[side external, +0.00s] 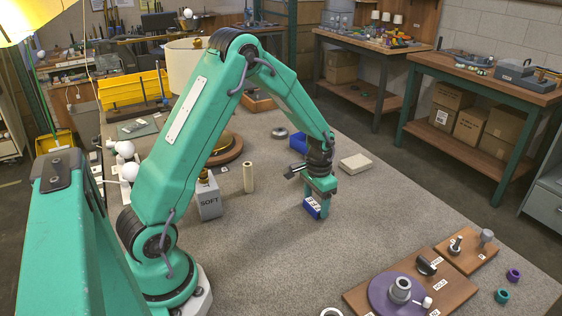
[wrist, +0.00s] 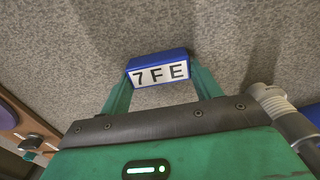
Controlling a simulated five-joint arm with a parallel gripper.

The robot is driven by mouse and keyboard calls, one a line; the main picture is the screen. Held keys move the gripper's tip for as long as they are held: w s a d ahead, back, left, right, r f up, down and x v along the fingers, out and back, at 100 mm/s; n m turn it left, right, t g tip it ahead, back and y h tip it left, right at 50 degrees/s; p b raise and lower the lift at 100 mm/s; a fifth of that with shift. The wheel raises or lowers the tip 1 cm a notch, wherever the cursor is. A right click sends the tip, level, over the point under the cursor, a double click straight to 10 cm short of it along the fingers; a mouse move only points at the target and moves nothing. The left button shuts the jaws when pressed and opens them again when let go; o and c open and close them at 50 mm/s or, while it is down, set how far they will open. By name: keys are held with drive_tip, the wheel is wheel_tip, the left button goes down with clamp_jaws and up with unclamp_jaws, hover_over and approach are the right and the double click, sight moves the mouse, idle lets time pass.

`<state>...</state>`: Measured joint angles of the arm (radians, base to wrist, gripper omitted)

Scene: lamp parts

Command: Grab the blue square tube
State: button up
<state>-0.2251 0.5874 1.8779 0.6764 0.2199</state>
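The blue square tube (side external: 312,210) is below my gripper (side external: 319,203) in the side view, with a white label on its face. In the wrist view the blue square tube (wrist: 158,61) sits between the two green fingers of my gripper (wrist: 160,78), its label reading "7FE". Both fingers lie against its sides, so my gripper looks shut on it. The tube is at or just above the grey mat; I cannot tell if it touches. Its far side is hidden.
A grey block marked SOFT (side external: 209,200) and a cream cylinder (side external: 248,177) stand to the left. A pale block (side external: 356,163) lies behind to the right. A wooden board (side external: 412,290) with a purple disc is at front right. The grey mat (side external: 270,250) in front is mostly clear.

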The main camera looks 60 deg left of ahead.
sight(317, 204)
drive_tip(key=shift+c, duration=1.1)
drive_tip(key=shift+r, duration=0.1)
drive_tip(key=shift+r, duration=0.5)
wheel_tip(317, 204, up, 3)
drive_tip(key=shift+d+r, duration=0.15)
drive_tip(key=s+d+r, duration=0.3)
drive_tip(key=d+r, duration=0.3)
drive_tip(key=d, duration=0.4)
drive_tip(key=shift+s+d+r, duration=0.25)
drive_tip(key=shift+s+d, duration=0.05)
drive_tip(key=shift+d, duration=0.1)
